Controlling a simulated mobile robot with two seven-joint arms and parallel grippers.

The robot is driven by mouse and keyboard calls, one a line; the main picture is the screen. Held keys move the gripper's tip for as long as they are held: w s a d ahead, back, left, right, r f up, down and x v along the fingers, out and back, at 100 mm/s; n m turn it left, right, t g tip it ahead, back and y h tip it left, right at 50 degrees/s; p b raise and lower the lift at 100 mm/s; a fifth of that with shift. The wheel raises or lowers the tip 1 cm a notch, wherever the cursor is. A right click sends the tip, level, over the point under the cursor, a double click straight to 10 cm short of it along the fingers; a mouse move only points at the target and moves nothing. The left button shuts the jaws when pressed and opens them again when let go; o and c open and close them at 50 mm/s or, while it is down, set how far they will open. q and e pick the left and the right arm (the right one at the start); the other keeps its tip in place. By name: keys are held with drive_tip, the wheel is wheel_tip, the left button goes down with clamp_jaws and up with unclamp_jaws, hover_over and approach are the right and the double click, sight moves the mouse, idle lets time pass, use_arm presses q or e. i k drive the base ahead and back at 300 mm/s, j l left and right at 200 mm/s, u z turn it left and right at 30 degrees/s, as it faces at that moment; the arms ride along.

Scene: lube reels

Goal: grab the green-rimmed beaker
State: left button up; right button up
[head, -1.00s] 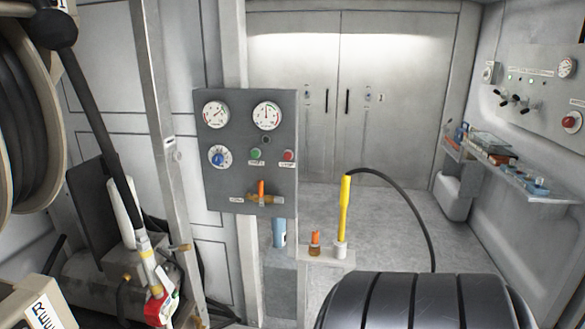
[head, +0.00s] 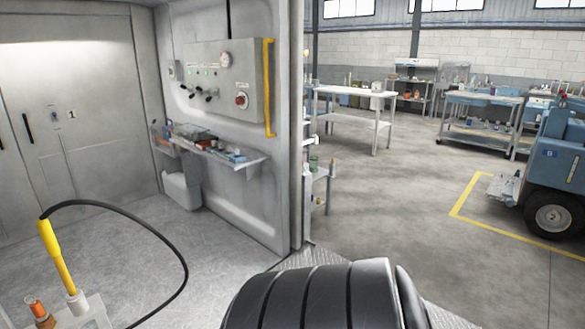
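I cannot make out a green-rimmed beaker for certain in the head view. A small greenish cup-like thing (head: 313,163) stands on top of a narrow grey stand (head: 316,188) just right of the doorway edge. It is too small to tell whether its rim is green. Neither of my grippers is in view.
A wall shelf (head: 215,158) with several small items hangs under a control panel (head: 222,82). A yellow-handled tool with a black hose (head: 60,258) stands at lower left. Workbenches (head: 352,93) and a blue vehicle (head: 560,165) stand beyond open grey floor.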

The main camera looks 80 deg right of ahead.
sight(313, 160)
drive_tip(key=z, duration=2.8)
drive_tip(key=i+j, duration=0.1)
drive_tip(key=i, duration=0.8)
drive_tip(key=i+z, duration=0.3)
drive_tip(key=i, duration=0.25)
drive_tip(key=i+j+z, duration=0.1)
drive_tip(key=i+z, duration=0.15)
drive_tip(key=i, duration=0.3)
drive_tip(key=i+j+z, duration=0.3)
drive_tip(key=i, duration=0.25)
drive_tip(key=i+l+z, duration=0.1)
drive_tip(key=i+z, duration=0.2)
drive_tip(key=i, duration=1.1)
drive_tip(key=i+u, duration=0.4)
drive_tip(key=i, duration=0.35)
drive_tip(key=i+l+u, duration=0.1)
drive_tip(key=i+u, duration=0.3)
drive_tip(key=i, duration=0.35)
drive_tip(key=i+u, duration=0.2)
drive_tip(key=i, duration=0.65)
drive_tip(key=i+l+u, duration=0.2)
drive_tip(key=i, duration=0.6)
drive_tip(key=i+u, duration=0.25)
drive_tip(key=u, duration=0.2)
drive_tip(key=i+l+u, duration=0.1)
drive_tip(key=u, duration=0.3)
drive_tip(key=i+l+u, duration=0.2)
drive_tip(key=u, duration=0.25)
drive_tip(key=i+l+u, duration=0.25)
drive_tip(key=u, duration=0.15)
